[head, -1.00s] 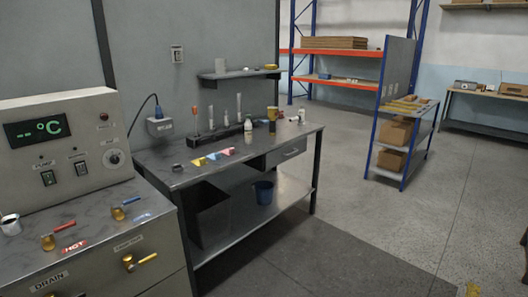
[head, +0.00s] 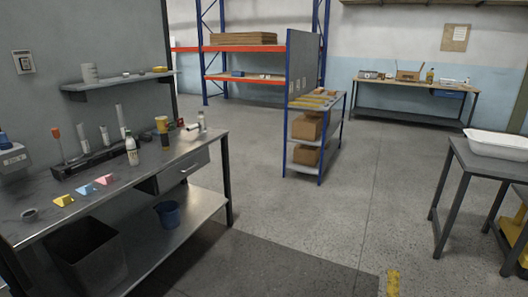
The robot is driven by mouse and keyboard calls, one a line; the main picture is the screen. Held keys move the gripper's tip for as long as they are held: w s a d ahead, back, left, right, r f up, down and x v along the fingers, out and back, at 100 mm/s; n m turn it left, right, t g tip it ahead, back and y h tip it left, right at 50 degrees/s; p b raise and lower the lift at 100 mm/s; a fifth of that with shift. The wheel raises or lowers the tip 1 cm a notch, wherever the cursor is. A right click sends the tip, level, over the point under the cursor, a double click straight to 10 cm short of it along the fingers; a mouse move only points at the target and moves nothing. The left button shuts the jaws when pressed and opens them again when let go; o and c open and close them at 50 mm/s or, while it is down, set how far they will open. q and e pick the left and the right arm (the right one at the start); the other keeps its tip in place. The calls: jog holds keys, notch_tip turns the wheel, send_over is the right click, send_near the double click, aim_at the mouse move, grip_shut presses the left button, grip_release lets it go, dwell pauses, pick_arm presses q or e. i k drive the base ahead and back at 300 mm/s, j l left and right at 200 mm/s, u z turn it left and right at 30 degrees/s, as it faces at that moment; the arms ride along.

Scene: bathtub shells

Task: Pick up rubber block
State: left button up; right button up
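I cannot tell for sure which thing is the rubber block. On the metal workbench (head: 118,183) at left lie three small coloured blocks in a row: a yellow one (head: 64,200), a light blue one (head: 86,190) and a pink one (head: 105,179). A small dark ring-like piece (head: 29,213) lies to their left. A black block-like item (head: 165,140) stands near the yellow container (head: 161,124) further back on the bench. Neither of my grippers shows in the head view.
A white tub (head: 500,141) sits on a dark table at right. A blue-framed shelf cart (head: 320,130) with cardboard boxes stands mid-room. A bin (head: 85,255) and blue bucket (head: 168,214) sit under the workbench. The floor between is clear.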

aim_at(144, 137)
jog(key=i+l+z, duration=0.2)
jog(key=i+z, duration=0.15)
jog(key=i, duration=0.25)
jog(key=i+z, duration=0.35)
jog(key=i, duration=1.75)
jog(key=i+u, duration=0.3)
jog(key=i, duration=0.35)
jog(key=i+l+u, duration=0.3)
jog(key=i, duration=0.4)
jog(key=i+j+u, duration=0.15)
jog(key=i+u, duration=0.25)
jog(key=i, duration=0.25)
jog(key=i+l+u, duration=0.1)
jog(key=i+u, duration=0.25)
jog(key=i, duration=0.3)
jog(key=i+u, duration=0.3)
jog(key=i, duration=0.4)
jog(key=i+l+u, duration=0.1)
jog(key=i+u, duration=0.15)
jog(key=i, duration=0.45)
jog(key=i+u, duration=0.75)
jog(key=i+l+u, duration=0.2)
jog(key=u, duration=0.15)
